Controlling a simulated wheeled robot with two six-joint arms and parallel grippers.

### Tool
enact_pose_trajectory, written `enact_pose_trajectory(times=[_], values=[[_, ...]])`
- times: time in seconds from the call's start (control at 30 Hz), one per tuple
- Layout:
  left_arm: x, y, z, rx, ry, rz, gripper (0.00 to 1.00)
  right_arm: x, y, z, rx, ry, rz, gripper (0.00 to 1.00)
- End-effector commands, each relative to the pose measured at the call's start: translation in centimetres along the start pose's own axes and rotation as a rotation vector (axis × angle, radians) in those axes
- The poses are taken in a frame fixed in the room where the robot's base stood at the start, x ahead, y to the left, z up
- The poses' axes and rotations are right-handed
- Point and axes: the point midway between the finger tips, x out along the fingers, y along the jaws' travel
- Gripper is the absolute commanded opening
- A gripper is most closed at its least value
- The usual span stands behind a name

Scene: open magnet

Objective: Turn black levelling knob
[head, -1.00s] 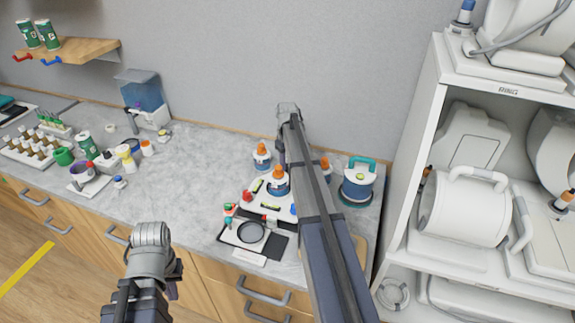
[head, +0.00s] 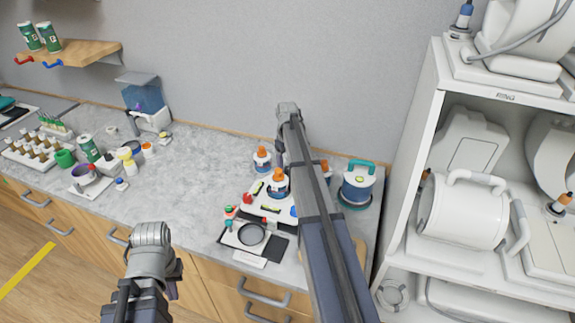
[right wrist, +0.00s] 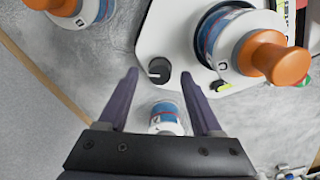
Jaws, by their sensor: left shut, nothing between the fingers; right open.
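The black levelling knob (right wrist: 159,70) is a small dark disc with a pale mark, at the edge of a white plate (right wrist: 172,40) in the right wrist view. My right gripper (right wrist: 160,74) is open, with its fingertips appearing either side of the knob; whether they touch it I cannot tell. The plate also shows in the head view (head: 256,198), and the knob cannot be made out there. My right arm hides part of that area. My left gripper (head: 172,290) is shut and empty, low in the head view, in front of the counter, away from the plate.
A blue cylinder with an orange knob (right wrist: 270,58) stands on the plate, close to the right finger. Another orange-knobbed item (right wrist: 75,10) is at upper left. A teal-handled canister (head: 358,186) and a white shelf (head: 425,120) stand to the right. The counter's middle (head: 200,165) is clear.

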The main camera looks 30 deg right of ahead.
Motion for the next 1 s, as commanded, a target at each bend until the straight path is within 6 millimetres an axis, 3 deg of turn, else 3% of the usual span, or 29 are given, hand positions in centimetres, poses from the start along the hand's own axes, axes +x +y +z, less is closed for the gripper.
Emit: enact_pose_trajectory(times=[0.03,0.43,1.0], values=[[-1.1,-0.1,0.1,0.0,0.0,0.0,0.0,-1.1,0.0,0.0,0.0,0.0,0.0,0.66],[-6.0,-0.6,0.4,-0.004,0.0,0.001,0.0,-6.1,0.0,0.0,0.0,0.0,0.0,0.66],[-6.4,-0.6,0.4,-0.006,0.0,0.001,0.0,-6.4,0.0,0.0,0.0,0.0,0.0,0.66]])
